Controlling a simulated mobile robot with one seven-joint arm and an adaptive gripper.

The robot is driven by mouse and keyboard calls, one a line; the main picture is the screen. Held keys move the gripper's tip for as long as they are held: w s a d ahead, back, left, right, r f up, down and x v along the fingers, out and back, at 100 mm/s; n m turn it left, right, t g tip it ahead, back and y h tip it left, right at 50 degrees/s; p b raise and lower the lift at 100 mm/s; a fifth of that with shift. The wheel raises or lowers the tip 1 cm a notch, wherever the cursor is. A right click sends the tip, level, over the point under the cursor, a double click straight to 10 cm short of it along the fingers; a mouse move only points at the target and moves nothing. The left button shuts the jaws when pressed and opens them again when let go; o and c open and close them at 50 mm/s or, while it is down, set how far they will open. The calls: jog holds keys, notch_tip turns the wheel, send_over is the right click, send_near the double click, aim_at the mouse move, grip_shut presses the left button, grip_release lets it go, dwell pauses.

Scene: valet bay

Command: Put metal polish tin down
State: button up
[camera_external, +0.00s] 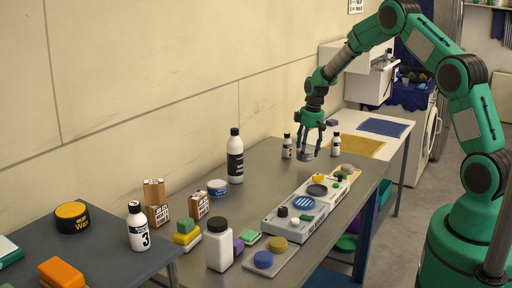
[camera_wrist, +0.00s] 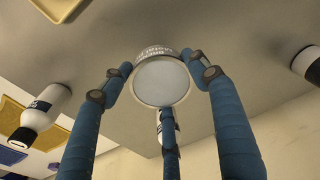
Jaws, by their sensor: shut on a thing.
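My gripper (camera_external: 310,142) hangs down over the far half of the grey table (camera_external: 262,155). It is shut on a small round silver tin (camera_external: 308,156), the metal polish tin. In the wrist view the tin (camera_wrist: 161,83) shows a pale round face and a silver rim with dark lettering, between my blue fingers (camera_wrist: 160,90). I cannot tell whether its underside touches the table or is just above it.
Small white bottles with black caps stand left (camera_external: 287,146) and right (camera_external: 335,144) of my gripper. A tall dark-labelled bottle (camera_external: 235,157) stands farther left. Bare table lies left of the trays.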

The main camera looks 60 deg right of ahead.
aim_at(306, 159)
jog(key=shift+f, duration=1.85)
jog(key=shift+f+b, duration=0.15)
jog(key=shift+b, duration=0.15)
jog(key=o, duration=1.4)
jog(key=shift+c, duration=0.2)
jog(key=r, duration=0.4)
jog(key=s+r+p, duration=0.1)
jog(key=r, duration=0.7)
jog(key=shift+s+d+r, duration=0.1)
jog(key=shift+s, duration=0.15)
